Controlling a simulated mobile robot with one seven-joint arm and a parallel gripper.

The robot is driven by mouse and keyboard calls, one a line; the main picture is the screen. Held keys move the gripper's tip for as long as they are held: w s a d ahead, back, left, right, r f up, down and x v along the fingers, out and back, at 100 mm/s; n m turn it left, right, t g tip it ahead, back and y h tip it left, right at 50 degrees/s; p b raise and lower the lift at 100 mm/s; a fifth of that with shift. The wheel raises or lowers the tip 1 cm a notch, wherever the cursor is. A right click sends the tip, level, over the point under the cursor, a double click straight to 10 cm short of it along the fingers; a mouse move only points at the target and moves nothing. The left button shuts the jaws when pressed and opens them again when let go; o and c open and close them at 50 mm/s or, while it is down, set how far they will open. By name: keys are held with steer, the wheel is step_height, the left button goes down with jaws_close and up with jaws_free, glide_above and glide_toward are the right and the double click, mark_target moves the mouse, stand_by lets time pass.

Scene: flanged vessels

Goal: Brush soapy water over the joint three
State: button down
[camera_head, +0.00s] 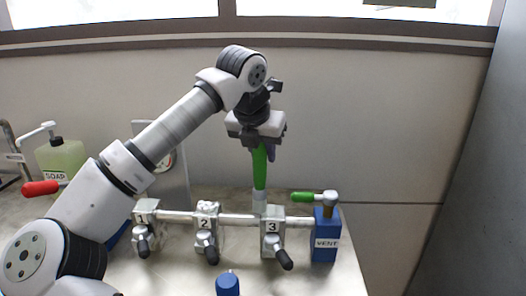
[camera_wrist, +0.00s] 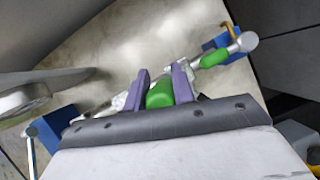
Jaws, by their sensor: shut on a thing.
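My gripper (camera_head: 264,148) is shut on the green handle of a brush (camera_head: 259,170), held upright with its pale lower end down. That end is at the upper left edge of the joint three block (camera_head: 272,240), by the pipe; I cannot tell whether it touches. In the wrist view the green brush handle (camera_wrist: 159,95) sits between my purple fingers, and its lower end is hidden. Joint three is a grey block labelled 3 with a black-handled lever. Joint two (camera_head: 205,222) has white foam on top. Joint one (camera_head: 145,216) shows no clear foam.
A soap bottle (camera_head: 62,158) with a pump stands at the far left. A red handle (camera_head: 40,188) is near it. A blue vent block (camera_head: 325,243) with a green-handled valve (camera_head: 303,197) stands right of joint three. A blue-topped object (camera_head: 228,285) is at the front. A gauge is partly hidden behind my arm.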

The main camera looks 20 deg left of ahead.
steer(key=w+d+b, duration=0.1)
steer(key=d, duration=0.5)
steer(key=shift+w, duration=0.4)
steer(key=shift+r, duration=0.1)
steer(key=shift+s+a, duration=0.3)
steer(key=shift+a, duration=0.75)
steer(key=shift+s+a, duration=0.35)
steer(key=shift+a, duration=0.65)
steer(key=shift+s+a, duration=0.3)
steer(key=shift+a, duration=0.75)
steer(key=shift+r+p, duration=2.1)
steer(key=shift+r, duration=0.8)
